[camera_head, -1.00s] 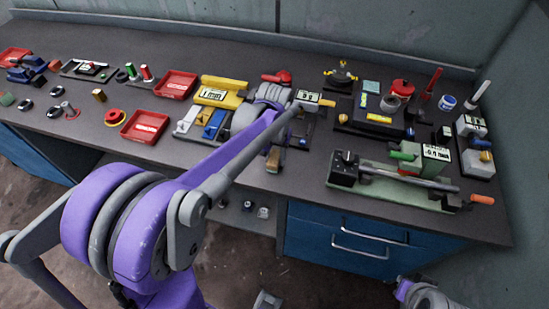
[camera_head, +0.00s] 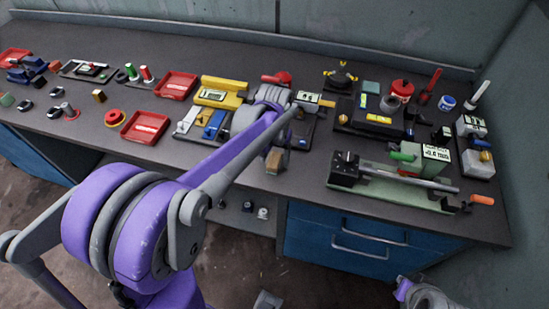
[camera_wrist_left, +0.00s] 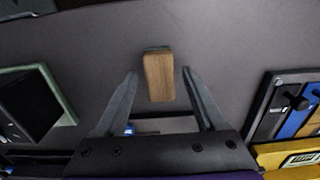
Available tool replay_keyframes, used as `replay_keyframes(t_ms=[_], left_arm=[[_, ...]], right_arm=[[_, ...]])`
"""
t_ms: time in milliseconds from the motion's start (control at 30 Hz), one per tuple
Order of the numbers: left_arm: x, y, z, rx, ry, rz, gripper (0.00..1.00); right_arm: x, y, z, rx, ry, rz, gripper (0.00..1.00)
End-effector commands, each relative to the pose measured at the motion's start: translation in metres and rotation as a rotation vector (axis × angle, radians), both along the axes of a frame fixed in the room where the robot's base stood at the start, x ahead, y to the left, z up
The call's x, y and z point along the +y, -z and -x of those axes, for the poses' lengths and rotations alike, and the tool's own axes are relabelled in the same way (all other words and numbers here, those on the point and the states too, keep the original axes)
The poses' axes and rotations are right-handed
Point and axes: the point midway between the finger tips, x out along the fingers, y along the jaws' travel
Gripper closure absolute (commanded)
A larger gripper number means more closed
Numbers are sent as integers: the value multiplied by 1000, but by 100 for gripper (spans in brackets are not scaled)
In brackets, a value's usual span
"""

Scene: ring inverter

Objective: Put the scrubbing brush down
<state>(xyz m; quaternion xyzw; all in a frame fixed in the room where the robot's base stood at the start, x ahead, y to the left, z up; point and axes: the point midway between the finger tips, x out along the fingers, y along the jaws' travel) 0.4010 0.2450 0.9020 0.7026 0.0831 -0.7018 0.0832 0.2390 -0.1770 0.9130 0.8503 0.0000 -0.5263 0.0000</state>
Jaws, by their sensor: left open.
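The scrubbing brush (camera_wrist_left: 158,80) has a wooden block body with a thin dark green edge. In the left wrist view it lies on the bare dark worktop between the fingers of my left gripper (camera_wrist_left: 159,73). The fingers are open, with a gap on each side of the brush. In the head view the brush (camera_head: 274,163) shows near the front edge of the bench, just below my left gripper (camera_head: 272,148), which is partly hidden by my purple arm. My right gripper does not show; only a purple and grey piece of my other arm appears at the bottom right.
A green fixture (camera_head: 390,185) with a metal rod stands right of the brush. A yellow block (camera_head: 220,92) and blue and white pieces are at the left, with red trays (camera_head: 145,127) beyond. The worktop around the brush is bare.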

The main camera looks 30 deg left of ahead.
Motion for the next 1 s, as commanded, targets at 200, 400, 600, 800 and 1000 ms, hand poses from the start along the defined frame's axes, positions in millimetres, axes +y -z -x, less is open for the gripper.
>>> replay_keyframes(t_ms=[200, 400, 600, 800, 1000], left_arm=[[0, -43, 0, 0, -1, 0, 28], [0, -85, 0, 0, -1, 0, 28], [0, -110, 0, 0, 0, 0, 28], [-10, -113, 17, -43, 25, -6, 28], [-38, -88, 75, -205, 107, -29, 28]], right_arm=[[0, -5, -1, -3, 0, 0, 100], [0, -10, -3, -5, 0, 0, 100], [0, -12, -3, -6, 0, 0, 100], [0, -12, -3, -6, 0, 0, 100], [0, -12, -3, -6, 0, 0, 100]])
